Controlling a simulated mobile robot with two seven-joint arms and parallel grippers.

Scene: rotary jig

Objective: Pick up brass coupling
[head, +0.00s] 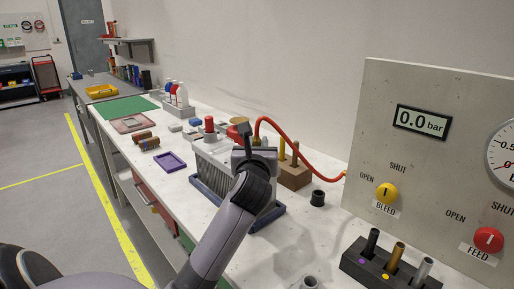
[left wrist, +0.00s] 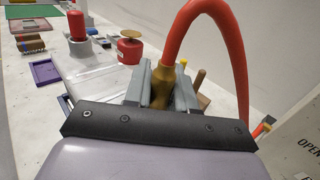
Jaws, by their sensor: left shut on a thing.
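The brass coupling (left wrist: 160,90) is on the end of a red-orange hose (left wrist: 215,22) in the left wrist view. My left gripper (left wrist: 158,82) is shut on it, with one grey finger on each side. In the head view the coupling (head: 256,141) shows just right of my left gripper (head: 243,132), above the grey box-like fixture. The hose (head: 304,161) arches from it to the panel at right. The coupling's lower end is partly hidden by the gripper. My right gripper is not in view.
The grey fixture (head: 211,164) stands in a dark blue tray (head: 268,218) under my arm. A wooden block with pegs (head: 293,176) and a black cup (head: 318,198) are to the right. A red-topped cylinder (left wrist: 77,26) and purple tray (left wrist: 46,72) lie left.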

